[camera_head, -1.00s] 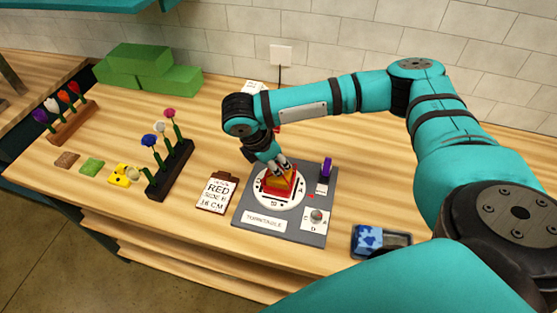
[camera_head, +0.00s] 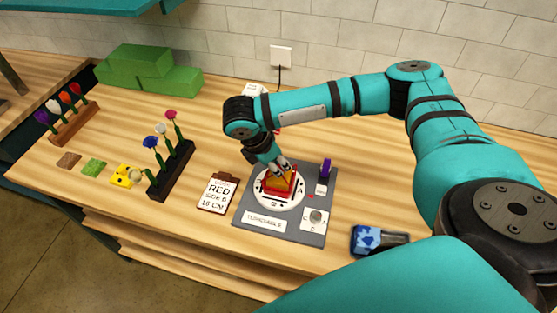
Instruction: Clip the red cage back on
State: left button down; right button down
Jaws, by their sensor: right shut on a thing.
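The red cage (camera_head: 269,192) sits on the white disc (camera_head: 290,201) of the grey turntable base, around a yellow-orange block (camera_head: 280,183). My right gripper (camera_head: 282,171) comes down from above and is shut at the top of the cage and block. Its fingers hide part of the cage's upper edge, so I cannot tell whether the cage is seated flush. My left gripper is not in view.
An order card (camera_head: 217,192) lies left of the turntable base (camera_head: 250,232). A flower rack (camera_head: 172,170) stands farther left, with sample tiles beside it. A blue-patterned box (camera_head: 367,240) lies at the right front. Green foam blocks (camera_head: 147,70) stand at the back left.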

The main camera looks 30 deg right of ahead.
jog(key=shift+p, duration=0.6)
dwell(0.6)
jog(key=shift+f+p, duration=0.15)
jog(key=shift+p, duration=0.35)
dwell(0.9)
jog(key=shift+p, duration=0.6)
dwell(0.6)
jog(key=c, duration=0.8)
grip_release()
jog(key=shift+c, duration=0.2)
notch_tip(320, 180, up, 3)
jog(key=p, duration=0.3)
jog(key=shift+f, duration=0.2)
jog(key=shift+r+p, duration=0.35)
jog(key=shift+r, duration=0.6)
